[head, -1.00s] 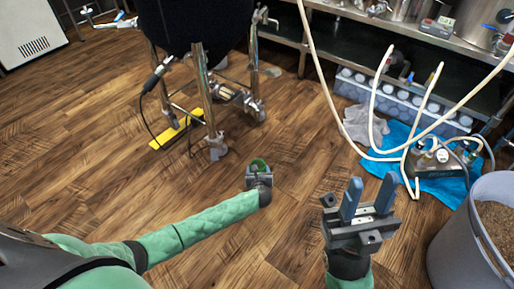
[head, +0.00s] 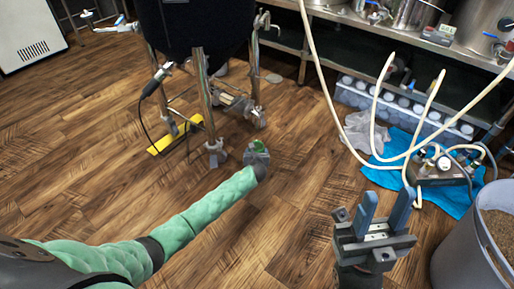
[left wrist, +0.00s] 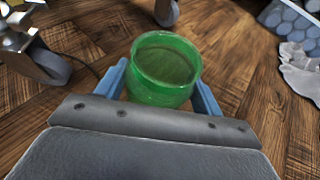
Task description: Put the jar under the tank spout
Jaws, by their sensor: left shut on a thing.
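A green glass jar (left wrist: 165,70) stands upright between the blue fingers of my left gripper (left wrist: 165,90) in the left wrist view. The gripper is shut on it. The dark tank (head: 195,30) stands on metal legs at the top. I cannot make out for certain which fitting is its spout. My right gripper (head: 384,212) is open and empty, with its blue fingers apart, above the floor at the lower right.
A yellow bar (head: 173,138) and a cable lie by the tank legs. A pump on a blue cloth (head: 462,200), pale hoses (head: 330,90) and a grey bin (head: 470,262) are at the right. A crate of bottles (head: 400,105) is under the bench. The floor at left is clear.

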